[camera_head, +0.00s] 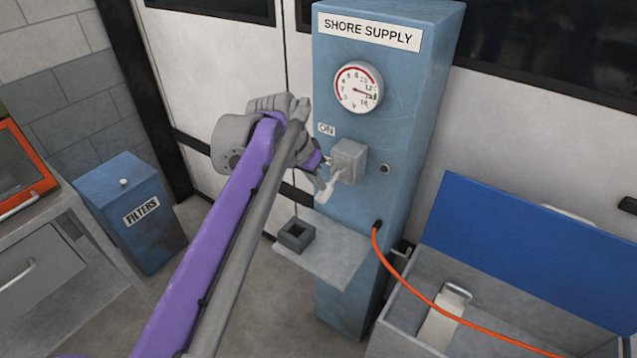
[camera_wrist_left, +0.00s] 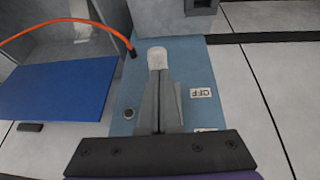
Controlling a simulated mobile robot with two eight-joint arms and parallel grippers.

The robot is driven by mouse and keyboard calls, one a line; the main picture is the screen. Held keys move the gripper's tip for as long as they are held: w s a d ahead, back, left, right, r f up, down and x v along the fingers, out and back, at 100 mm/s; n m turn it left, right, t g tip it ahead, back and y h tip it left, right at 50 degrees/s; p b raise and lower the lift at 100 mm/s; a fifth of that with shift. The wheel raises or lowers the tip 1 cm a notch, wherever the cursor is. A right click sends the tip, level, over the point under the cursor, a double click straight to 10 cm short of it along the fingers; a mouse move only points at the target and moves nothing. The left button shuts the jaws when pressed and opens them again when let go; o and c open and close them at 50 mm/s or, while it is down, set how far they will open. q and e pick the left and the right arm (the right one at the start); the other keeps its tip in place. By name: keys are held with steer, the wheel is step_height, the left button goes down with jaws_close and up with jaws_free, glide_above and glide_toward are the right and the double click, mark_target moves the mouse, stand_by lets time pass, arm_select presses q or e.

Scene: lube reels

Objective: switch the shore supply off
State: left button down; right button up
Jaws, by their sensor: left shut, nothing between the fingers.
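The blue shore supply cabinet (camera_head: 405,110) stands upright with a gauge (camera_head: 358,88). Below the gauge is an ON label (camera_head: 326,129) beside a grey switch box (camera_head: 349,161). A pale lever handle (camera_head: 328,188) slants down and left from the box. In the left wrist view, the pale handle end (camera_wrist_left: 157,57) shows just beyond my fingers, and an OFF label (camera_wrist_left: 201,93) is beside them. My left gripper (camera_head: 322,170) is shut and empty, close against the lever; I cannot tell whether it touches. It hides part of the switch. My right gripper is out of view.
A grey shelf (camera_head: 335,258) with a small dark square block (camera_head: 296,235) juts from the cabinet below the switch. An orange hose (camera_head: 400,280) runs to the right over an open bin with a blue lid (camera_head: 520,250). A blue filters bin (camera_head: 130,190) stands left.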

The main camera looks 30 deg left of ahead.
arm_select(q)
steer(key=shift+w+d+f, duration=0.1)
steer(key=shift+w+f, duration=0.05)
steer(key=shift+f, duration=0.2)
steer(key=shift+f, duration=0.65)
steer(key=shift+d+f, duration=0.1)
steer(key=shift+f, duration=0.25)
steer(key=shift+s, duration=0.3)
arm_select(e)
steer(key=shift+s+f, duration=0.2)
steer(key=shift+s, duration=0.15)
